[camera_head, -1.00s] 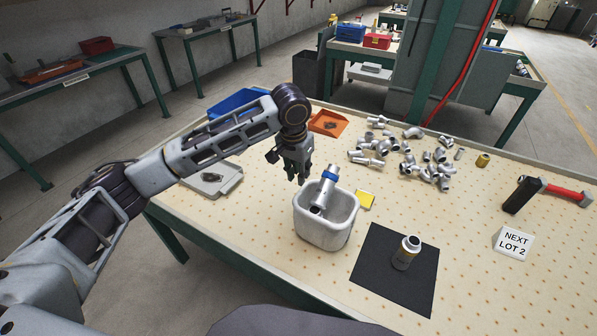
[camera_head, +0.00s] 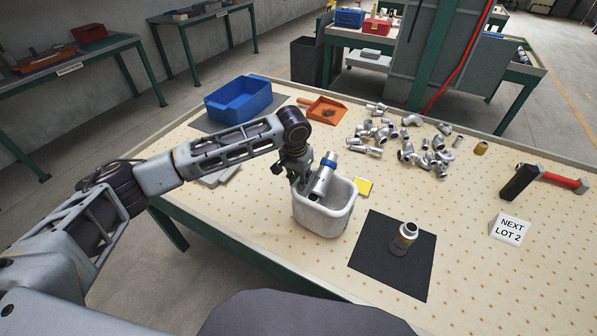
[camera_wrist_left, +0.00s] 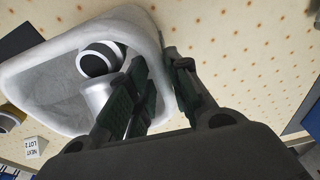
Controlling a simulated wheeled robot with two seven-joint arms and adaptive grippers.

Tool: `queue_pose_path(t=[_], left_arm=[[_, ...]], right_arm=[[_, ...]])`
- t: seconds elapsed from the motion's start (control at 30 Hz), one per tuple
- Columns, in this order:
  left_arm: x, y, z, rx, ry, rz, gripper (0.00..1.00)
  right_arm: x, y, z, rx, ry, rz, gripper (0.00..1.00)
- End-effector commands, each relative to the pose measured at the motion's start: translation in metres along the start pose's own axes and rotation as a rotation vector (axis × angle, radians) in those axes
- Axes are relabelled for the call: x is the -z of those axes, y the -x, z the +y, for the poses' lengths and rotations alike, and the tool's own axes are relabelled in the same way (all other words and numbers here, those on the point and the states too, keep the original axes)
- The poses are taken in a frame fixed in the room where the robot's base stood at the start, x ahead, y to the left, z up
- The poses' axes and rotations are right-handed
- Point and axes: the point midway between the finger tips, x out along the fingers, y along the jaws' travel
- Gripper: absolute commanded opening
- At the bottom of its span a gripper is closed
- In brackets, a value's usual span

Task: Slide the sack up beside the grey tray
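The sack appears to be the pale grey, open-topped, rounded container (camera_head: 325,221), upright on the table. A metal tube with a blue band (camera_head: 324,178) leans inside it. My left gripper (camera_head: 299,178) is at the sack's far left rim. In the left wrist view the sack's rim (camera_wrist_left: 150,32) runs between my open fingers (camera_wrist_left: 160,75), one inside and one outside; I see no clear grip. The grey tray (camera_head: 226,175) is flat to the left, mostly hidden behind my left arm. My right gripper is out of view.
A blue bin (camera_head: 240,101) and an orange scoop tray (camera_head: 322,111) stand at the back. A yellow block (camera_head: 364,187) lies close right of the sack. A black mat (camera_head: 392,275) holds an upright fitting (camera_head: 404,238). Several loose fittings lie behind.

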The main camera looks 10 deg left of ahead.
Motion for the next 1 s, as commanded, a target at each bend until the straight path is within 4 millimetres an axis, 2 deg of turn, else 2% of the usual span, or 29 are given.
queue_pose_path(t=[0.2, 0.4, 0.8, 1.0], left_arm=[[0.0, -0.025, 0.0, 0.001, 0.0, -0.002, 0.2], [-0.001, -0.04, 0.0, 0.001, 0.0, -0.001, 0.2], [0.0, -0.044, 0.0, 0.001, 0.0, 0.0, 0.2], [0.0, -0.044, 0.0, 0.001, 0.0, 0.0, 0.0]], right_arm=[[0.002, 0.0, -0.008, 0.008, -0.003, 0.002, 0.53], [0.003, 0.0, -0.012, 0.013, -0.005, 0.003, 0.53], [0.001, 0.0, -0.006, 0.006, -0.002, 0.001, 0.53], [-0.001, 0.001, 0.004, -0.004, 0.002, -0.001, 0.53]])
